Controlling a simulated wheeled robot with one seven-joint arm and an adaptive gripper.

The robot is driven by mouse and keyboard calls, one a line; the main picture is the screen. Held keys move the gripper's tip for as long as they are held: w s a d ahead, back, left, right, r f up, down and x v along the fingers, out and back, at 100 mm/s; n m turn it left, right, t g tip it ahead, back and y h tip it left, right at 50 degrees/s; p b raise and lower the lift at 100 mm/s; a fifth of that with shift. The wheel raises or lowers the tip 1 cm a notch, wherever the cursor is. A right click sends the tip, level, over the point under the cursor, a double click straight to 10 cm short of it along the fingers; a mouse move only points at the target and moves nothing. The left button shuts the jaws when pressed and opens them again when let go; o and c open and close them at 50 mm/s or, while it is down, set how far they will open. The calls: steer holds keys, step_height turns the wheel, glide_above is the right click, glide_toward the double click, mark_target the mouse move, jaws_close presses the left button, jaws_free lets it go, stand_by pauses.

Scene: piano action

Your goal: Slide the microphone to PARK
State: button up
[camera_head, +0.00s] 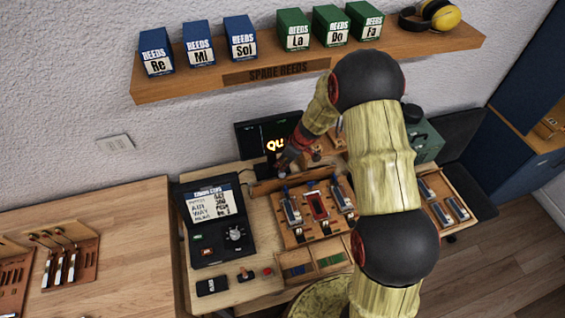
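My gripper (289,160) is at the back of the small workbench, in front of a dark screen (254,137) that shows orange characters. It is small and partly covered by my own arm, so I cannot tell if its fingers are open or shut. A small dark upright thing (271,168) beside the gripper may be the microphone, but I cannot make it out surely. It stands by a brown wooden bar (264,187) across the bench. I cannot tell whether the gripper touches it. No PARK mark can be read.
A black case (217,222) with a written card and a knob stands on the bench's left. A wooden board (292,230) holds several metal reed parts. A shelf (400,48) with several blue and green boxes hangs above. A lower tray (328,262) lies in front.

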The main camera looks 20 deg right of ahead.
jaws_close()
stand_by(0.4)
steer(key=a+b, duration=0.5)
steer(key=a, duration=0.5)
steer(key=shift+a+b, duration=0.35)
steer(key=shift+b, duration=0.05)
steer(key=shift+o, duration=1.9)
jaws_free()
steer(key=shift+a, duration=0.2)
steer(key=shift+o, duration=0.6)
steer(key=shift+o, duration=0.2)
steer(key=shift+d, duration=0.1)
